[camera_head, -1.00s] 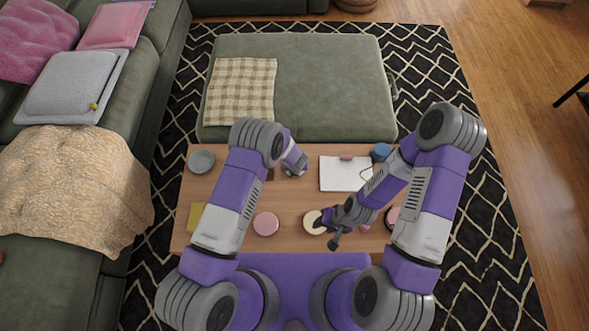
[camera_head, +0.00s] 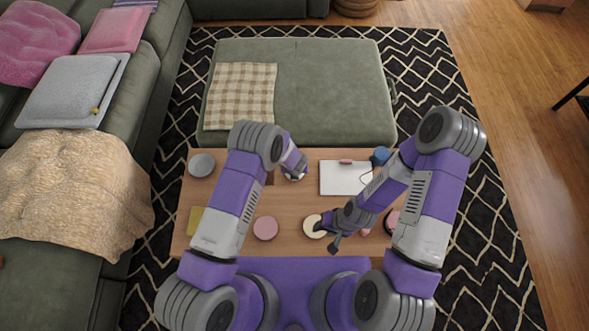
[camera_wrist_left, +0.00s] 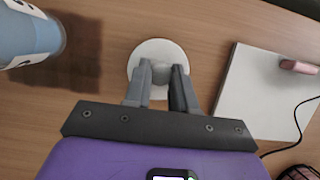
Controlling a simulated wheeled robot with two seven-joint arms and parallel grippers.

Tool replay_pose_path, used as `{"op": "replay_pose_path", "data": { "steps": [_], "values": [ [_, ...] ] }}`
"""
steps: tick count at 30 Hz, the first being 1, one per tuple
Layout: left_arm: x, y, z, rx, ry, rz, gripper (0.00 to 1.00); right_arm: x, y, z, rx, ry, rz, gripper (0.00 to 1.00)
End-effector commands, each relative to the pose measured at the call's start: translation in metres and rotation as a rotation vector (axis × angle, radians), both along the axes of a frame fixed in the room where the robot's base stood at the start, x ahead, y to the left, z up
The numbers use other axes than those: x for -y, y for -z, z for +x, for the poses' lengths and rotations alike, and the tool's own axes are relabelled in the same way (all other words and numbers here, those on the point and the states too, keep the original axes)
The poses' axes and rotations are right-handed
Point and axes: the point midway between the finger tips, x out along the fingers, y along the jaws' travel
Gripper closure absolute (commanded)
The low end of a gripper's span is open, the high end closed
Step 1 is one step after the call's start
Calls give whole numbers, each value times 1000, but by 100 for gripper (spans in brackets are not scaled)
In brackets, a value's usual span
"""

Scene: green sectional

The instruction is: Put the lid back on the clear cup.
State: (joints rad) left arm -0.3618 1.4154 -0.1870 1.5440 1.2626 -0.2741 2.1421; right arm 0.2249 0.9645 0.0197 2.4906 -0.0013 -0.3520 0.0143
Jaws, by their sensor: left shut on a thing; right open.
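In the left wrist view, my left gripper (camera_wrist_left: 163,95) is shut on the small knob of a round white lid (camera_wrist_left: 149,51). In the head view, my left gripper (camera_head: 294,176) is over the middle of the table, partly hidden by its own wrist. Whether the lid rests on something or hangs above the table I cannot tell. I cannot make out the clear cup in either view. My right gripper (camera_head: 322,226) is open, low beside a cream round thing (camera_head: 311,226) near the table's front edge.
The wooden table (camera_head: 295,210) also holds a white pad (camera_head: 343,180), a blue mug (camera_head: 380,156), a grey bowl (camera_head: 201,165) and a pink disc (camera_head: 265,228). A blue-and-white cylinder (camera_wrist_left: 25,38) stands left of the lid in the wrist view. A black cable (camera_wrist_left: 293,140) lies at right.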

Motion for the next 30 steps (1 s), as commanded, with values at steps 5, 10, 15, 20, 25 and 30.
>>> {"op": "replay_pose_path", "data": {
  "steps": [5,10,15,20,25,30],
  "values": [
    [0,-43,1,4,-2,-2,100,0,-20,0,0,0,0,57],
    [1,-74,1,2,-1,-3,100,0,-34,0,0,0,0,57],
    [-14,-97,6,5,-5,-2,100,0,-44,0,0,0,0,57],
    [-62,-123,18,9,-13,-2,100,0,-58,0,0,0,0,57],
    [-116,-147,23,8,-18,-3,100,0,-70,0,0,0,0,57],
    [-149,-158,21,2,-20,-1,100,0,-76,0,0,0,0,57]
  ]
}}
